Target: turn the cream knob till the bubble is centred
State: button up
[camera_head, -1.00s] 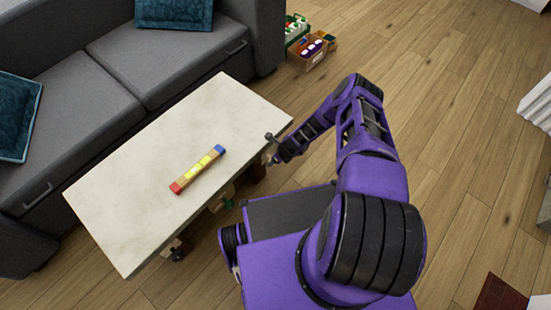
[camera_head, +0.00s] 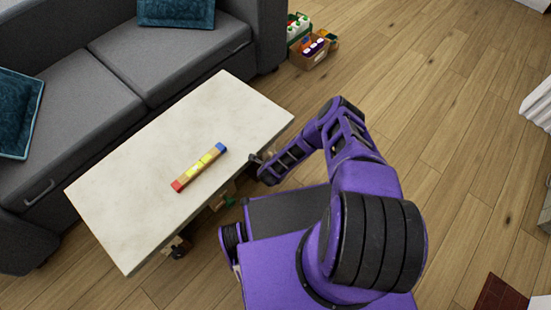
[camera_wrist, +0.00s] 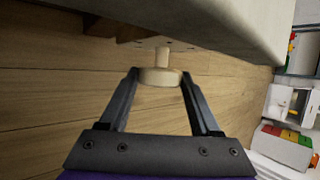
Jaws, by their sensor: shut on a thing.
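The cream knob (camera_wrist: 160,77) is a round disc on a short stem under the table's edge in the wrist view. My gripper (camera_wrist: 159,73) has one finger on each side of the knob and is shut on it. In the head view my gripper (camera_head: 256,160) is at the table's right long edge, and the knob is hidden there. A spirit level (camera_head: 199,167) with a red end, a blue end and a yellow vial lies on the pale table (camera_head: 120,205). The bubble is too small to place.
A grey sofa (camera_head: 75,110) stands along the table's far side. Boxes of coloured items (camera_head: 309,50) stand on the floor beyond it. Other small parts (camera_head: 178,247) show beneath the table's near edge.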

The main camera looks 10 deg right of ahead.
jog(key=shift+a+f, duration=0.1)
dwell(0.4)
jog(key=o, duration=1.4)
jog(key=shift+c, duration=0.2)
